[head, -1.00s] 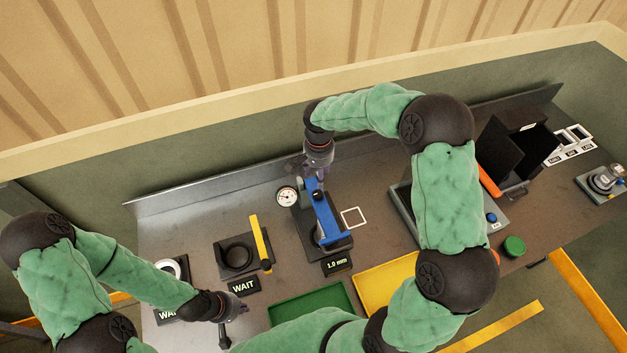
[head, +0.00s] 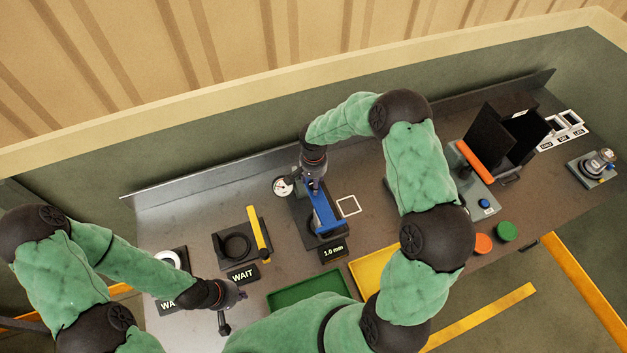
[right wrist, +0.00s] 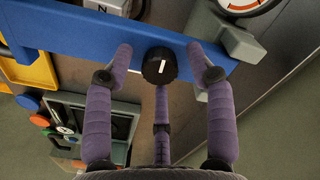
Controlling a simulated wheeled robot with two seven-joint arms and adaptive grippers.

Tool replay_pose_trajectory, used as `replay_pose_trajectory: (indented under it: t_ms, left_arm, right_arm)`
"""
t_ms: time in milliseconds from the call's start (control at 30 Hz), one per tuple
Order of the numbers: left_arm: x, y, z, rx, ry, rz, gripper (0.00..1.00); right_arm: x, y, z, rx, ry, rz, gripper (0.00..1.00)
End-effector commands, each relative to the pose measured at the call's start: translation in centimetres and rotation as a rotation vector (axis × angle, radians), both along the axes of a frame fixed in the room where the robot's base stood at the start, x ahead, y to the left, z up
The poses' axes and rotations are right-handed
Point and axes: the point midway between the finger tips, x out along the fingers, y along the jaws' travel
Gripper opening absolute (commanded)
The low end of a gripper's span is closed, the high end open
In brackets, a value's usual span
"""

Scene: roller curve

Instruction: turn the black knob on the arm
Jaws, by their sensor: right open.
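The blue arm (head: 323,212) lies on a dark fixture on the bench, in the middle of the head view. In the right wrist view it crosses the top as a blue bar (right wrist: 60,35). The black knob (right wrist: 159,67) with a white line mark sits on this bar. My right gripper (right wrist: 161,58) is open, its purple fingers spread around the knob with visible gaps at the sides. In the head view my right gripper (head: 313,180) is over the far end of the blue arm and hides the knob. My left gripper (head: 236,296) is low at the left, away from the arm; its fingers are too small to judge.
A white dial gauge (head: 282,187) stands beside the blue arm. A display (head: 333,251) reads 1.0 mm. A green tray (head: 305,290) and a yellow tray (head: 372,266) lie in front. A black box (head: 510,135) stands at the right. A low back wall runs behind.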

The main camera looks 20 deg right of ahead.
Motion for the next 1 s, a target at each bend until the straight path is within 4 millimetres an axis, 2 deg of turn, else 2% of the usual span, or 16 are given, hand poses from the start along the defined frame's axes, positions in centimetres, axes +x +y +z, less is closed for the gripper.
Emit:
replay_pose_trajectory:
  t_ms: [67,200,267,667,1000]
  left_arm:
    - [0.0,0.0,0.0,0.0,0.0,0.0,0.0]
    - [0.0,0.0,0.0,0.0,0.0,0.0,0.0]
    - [0.0,0.0,0.0,0.0,0.0,0.0,0.0]
    - [0.0,0.0,-0.6,0.0,0.0,0.0,0.0]
    - [0.0,0.0,-3.0,0.0,0.0,0.0,0.0]
  right_arm:
    - [0.0,0.0,0.0,0.0,0.0,0.0,0.53]
    - [0.0,0.0,0.0,0.0,0.0,0.0,0.13]
    - [0.0,0.0,0.0,0.0,0.0,0.0,0.0]
    - [0.1,0.0,0.0,0.001,-0.002,0.048,0.0]
    - [0.1,0.0,-0.2,-0.001,-0.004,0.289,0.0]
